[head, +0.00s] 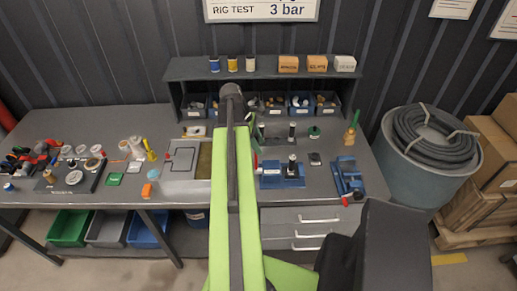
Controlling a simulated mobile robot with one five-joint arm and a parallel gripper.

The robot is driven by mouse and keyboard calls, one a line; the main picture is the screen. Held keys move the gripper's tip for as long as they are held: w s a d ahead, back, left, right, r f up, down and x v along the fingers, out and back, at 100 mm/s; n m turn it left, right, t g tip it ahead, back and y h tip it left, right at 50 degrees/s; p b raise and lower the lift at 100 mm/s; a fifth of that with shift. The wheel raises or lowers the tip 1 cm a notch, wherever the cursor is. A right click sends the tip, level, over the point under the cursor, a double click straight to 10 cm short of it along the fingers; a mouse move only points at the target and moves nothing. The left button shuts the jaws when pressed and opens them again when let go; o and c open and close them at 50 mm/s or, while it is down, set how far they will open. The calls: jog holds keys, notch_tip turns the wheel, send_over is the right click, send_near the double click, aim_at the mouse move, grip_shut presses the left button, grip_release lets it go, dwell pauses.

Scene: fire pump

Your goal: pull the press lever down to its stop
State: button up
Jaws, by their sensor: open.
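My green and dark arm reaches up the middle of the head view and crosses in front of the workbench. I cannot make out my gripper or its fingers. A blue-based fixture with dark upright parts (280,175) stands on the bench just right of my arm. A blue vise-like device (347,178) with a small red knob stands further right, near the front edge. I cannot tell for sure which part is the press lever. My arm hides part of the bench between the grey case and the blue-based fixture.
A grey case (183,160) sits left of my arm. Tools and parts crowd the bench's left end. A shelf (200,68) with small boxes and cans runs along the back. A blue-grey barrel (405,165) with coiled hose stands right of the bench. Drawers (310,228) sit below.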

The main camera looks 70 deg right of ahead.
grip_shut()
dwell(0.3)
dwell(1.1)
